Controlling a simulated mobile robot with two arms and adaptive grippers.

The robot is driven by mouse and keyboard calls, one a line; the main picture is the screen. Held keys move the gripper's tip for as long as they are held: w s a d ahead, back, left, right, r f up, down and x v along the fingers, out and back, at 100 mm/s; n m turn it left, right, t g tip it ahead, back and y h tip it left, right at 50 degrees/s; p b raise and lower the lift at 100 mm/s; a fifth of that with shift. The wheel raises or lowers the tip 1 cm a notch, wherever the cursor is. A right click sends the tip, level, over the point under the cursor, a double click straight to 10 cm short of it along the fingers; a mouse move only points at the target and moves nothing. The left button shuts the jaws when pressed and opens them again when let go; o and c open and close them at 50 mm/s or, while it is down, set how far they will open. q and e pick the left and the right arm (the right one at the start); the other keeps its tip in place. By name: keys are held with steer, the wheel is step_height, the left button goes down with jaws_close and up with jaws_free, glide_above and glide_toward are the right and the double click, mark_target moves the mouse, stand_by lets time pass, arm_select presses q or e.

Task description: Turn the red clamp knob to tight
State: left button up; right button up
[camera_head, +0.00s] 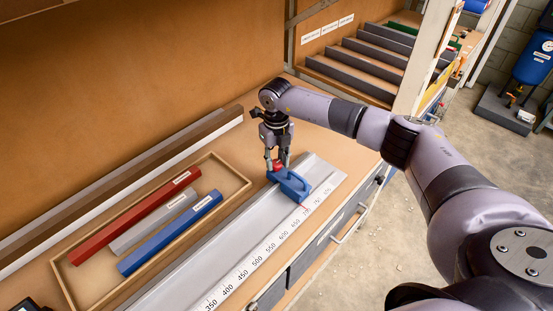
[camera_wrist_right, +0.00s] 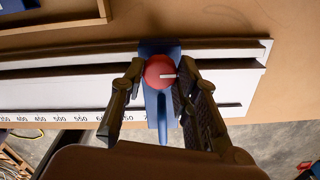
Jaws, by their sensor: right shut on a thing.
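The red clamp knob (camera_head: 277,164) sits on top of a blue stop block (camera_head: 293,185) on the grey rail (camera_head: 320,165). My right gripper (camera_head: 277,158) points down over the block and is shut on the knob, with one finger on each side. It also shows in the right wrist view (camera_wrist_right: 160,76). My left gripper is not in view.
A wooden tray (camera_head: 235,175) to the left holds a red bar (camera_head: 135,218), a grey bar (camera_head: 153,222) and a blue bar (camera_head: 170,232). A scale (camera_head: 262,250) with numbers runs along the rail's front edge. Stepped racks (camera_head: 355,70) stand behind.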

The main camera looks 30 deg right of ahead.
mark_target(276, 163)
steer(key=o, duration=1.2)
steer(key=shift+c, duration=0.2)
step_height(276, 163, up, 12)
